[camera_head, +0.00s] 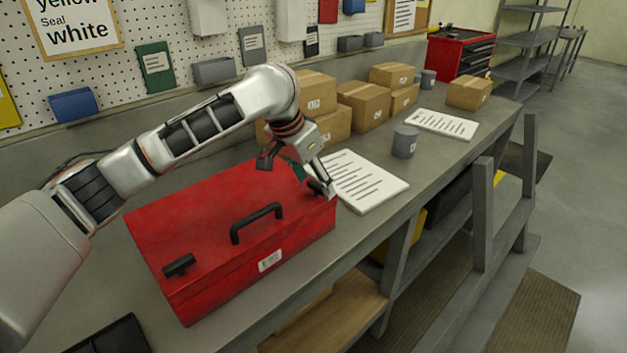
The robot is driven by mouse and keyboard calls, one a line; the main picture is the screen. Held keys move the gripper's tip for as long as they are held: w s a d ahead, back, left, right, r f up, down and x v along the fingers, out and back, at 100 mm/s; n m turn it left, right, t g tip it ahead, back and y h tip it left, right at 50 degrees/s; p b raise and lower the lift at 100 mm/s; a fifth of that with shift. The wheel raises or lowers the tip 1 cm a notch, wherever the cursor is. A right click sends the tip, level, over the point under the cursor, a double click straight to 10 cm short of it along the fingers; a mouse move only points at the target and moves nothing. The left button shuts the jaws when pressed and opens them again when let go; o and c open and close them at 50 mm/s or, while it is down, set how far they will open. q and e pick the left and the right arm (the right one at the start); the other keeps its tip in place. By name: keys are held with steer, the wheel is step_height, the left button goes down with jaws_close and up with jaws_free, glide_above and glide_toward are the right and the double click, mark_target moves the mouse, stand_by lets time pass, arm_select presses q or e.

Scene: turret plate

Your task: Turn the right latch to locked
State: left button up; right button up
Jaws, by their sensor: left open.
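A red toolbox (200,225) lies closed on the grey workbench, with a black handle (257,222) on its lid. The left latch (179,265) is a black piece near the box's left front corner. The right latch (316,187) is a dark piece near the right end of the lid, partly covered by my gripper. My left gripper (298,175) is open over the right end of the lid, with one finger close beside the right latch. I cannot tell whether it touches the latch, nor the latch's exact angle. My right gripper is not in view.
The workbench (459,150) also holds a printed sheet (365,184) right beside the box, a grey cup (405,142), another sheet (441,124) and several cardboard boxes (364,104). A pegboard wall stands behind. A black tray (110,338) is at the lower left.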

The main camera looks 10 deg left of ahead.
arm_select(q)
steer(key=c, duration=1.1)
steer(key=m, duration=0.2)
steer(key=m+g+h, duration=0.1)
steer(key=m, duration=0.1)
steer(key=shift+w+a+m+h, duration=0.2)
steer(key=shift+m+h, duration=0.1)
steer(key=shift+m, duration=0.1)
steer(key=m+g, duration=0.1)
steer(key=m, duration=0.3)
steer(key=shift+w+g+h, duration=0.2)
steer(key=shift+g+h, duration=0.1)
steer(key=shift+g, duration=0.1)
steer(key=m+g, duration=0.1)
steer(key=m, duration=0.4)
steer(key=shift+w+g, duration=0.2)
steer(key=shift+g, duration=0.2)
steer(key=shift+w+d+m+g, duration=0.15)
steer(key=shift+m+g, duration=0.55)
steer(key=shift+m, duration=1.3)
steer(key=shift+y, duration=0.5)
